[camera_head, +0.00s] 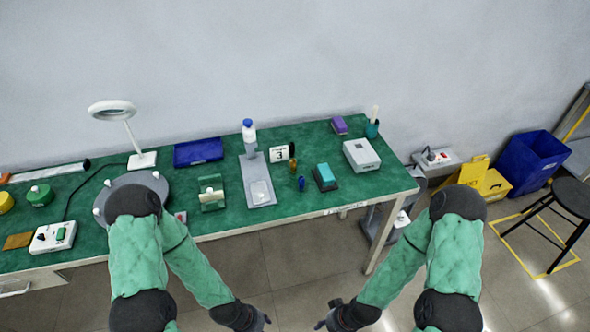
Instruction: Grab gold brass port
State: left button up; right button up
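A small gold-brown upright piece (292,164), perhaps the gold brass port, stands on the green bench right of the card marked 3. It is too small to make out its shape. A small dark blue piece (301,184) stands just in front of it. My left gripper (266,319) and my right gripper (324,316) are low at the bottom edge of the picture, in front of the bench and apart from everything on it. Nothing shows held in either one. Their fingers are small and dark, so I cannot tell whether they are open.
The green bench (228,224) holds a grey plate with a bottle (249,132), a blue tray (198,152), a green and black block (325,177), a white box (361,154) and a ring lamp (113,109). A black stool (573,197) stands at right.

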aim_at(293, 161)
jog(key=i+l+u, duration=0.45)
jog(key=l, duration=0.15)
jog(key=i+l+u, duration=0.2)
jog(key=k+l, duration=0.1)
